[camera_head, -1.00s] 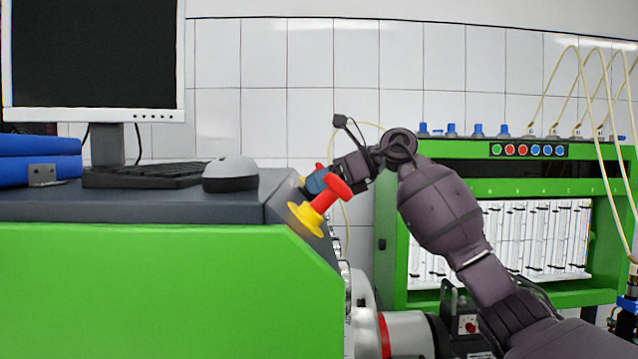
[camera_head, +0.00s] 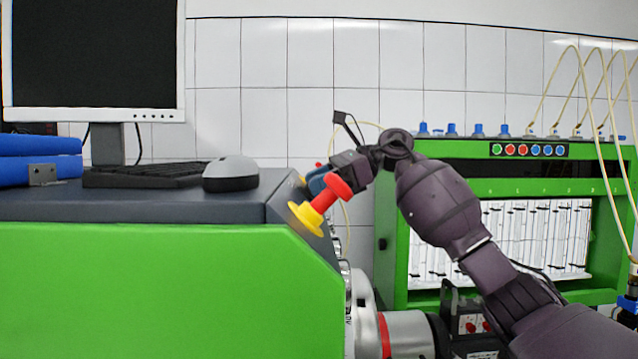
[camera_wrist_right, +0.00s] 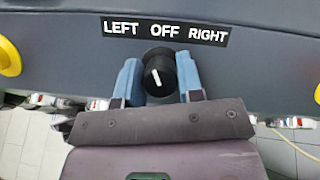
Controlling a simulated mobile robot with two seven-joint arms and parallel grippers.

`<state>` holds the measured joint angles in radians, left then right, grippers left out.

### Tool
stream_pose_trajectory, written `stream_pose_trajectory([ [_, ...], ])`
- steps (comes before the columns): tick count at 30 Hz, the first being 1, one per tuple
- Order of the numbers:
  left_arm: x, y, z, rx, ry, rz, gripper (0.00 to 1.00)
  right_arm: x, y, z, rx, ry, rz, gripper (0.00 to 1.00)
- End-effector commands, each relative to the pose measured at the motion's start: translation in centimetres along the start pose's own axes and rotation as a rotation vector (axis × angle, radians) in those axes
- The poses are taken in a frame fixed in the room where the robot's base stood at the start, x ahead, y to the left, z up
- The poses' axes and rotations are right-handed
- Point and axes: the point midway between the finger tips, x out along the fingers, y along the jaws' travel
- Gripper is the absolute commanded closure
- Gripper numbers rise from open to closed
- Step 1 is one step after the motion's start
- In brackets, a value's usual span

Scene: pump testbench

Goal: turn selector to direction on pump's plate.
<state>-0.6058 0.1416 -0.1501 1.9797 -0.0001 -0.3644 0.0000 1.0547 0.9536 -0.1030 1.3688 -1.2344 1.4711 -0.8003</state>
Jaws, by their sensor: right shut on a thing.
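The selector (camera_wrist_right: 158,76) is a round black knob with a white pointer line, set on the dark sloped panel (camera_wrist_right: 60,50) under the label LEFT OFF RIGHT (camera_wrist_right: 165,30). Its pointer is near upright, its top leaning slightly left, close to OFF. My right gripper (camera_wrist_right: 157,82) has its blue fingers on both sides of the knob and is shut on it. In the head view the right gripper (camera_head: 318,181) is at the panel's edge, behind the red and yellow button, and the knob is hidden. I cannot make out a direction mark on the pump's plate. My left gripper is not in view.
A red-topped button with a yellow base (camera_head: 308,217) stands out from the panel near my right gripper. The green cabinet (camera_head: 170,290) carries a monitor (camera_head: 95,55), keyboard (camera_head: 150,175) and mouse (camera_head: 231,174). A green rig with tubes (camera_head: 395,255) stands behind my right arm.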

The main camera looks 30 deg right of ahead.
Motion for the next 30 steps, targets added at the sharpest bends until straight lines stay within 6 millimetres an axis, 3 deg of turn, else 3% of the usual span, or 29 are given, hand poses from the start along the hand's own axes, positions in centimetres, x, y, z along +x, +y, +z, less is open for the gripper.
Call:
stream_pose_trajectory([
  [15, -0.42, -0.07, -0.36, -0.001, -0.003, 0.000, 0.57, -0.11, -0.03, 0.19, -0.311, -0.006, 0.128, 0.89],
  [30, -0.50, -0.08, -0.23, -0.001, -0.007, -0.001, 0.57, -0.12, 0.00, 0.13, -0.371, -0.007, 0.153, 0.89],
])
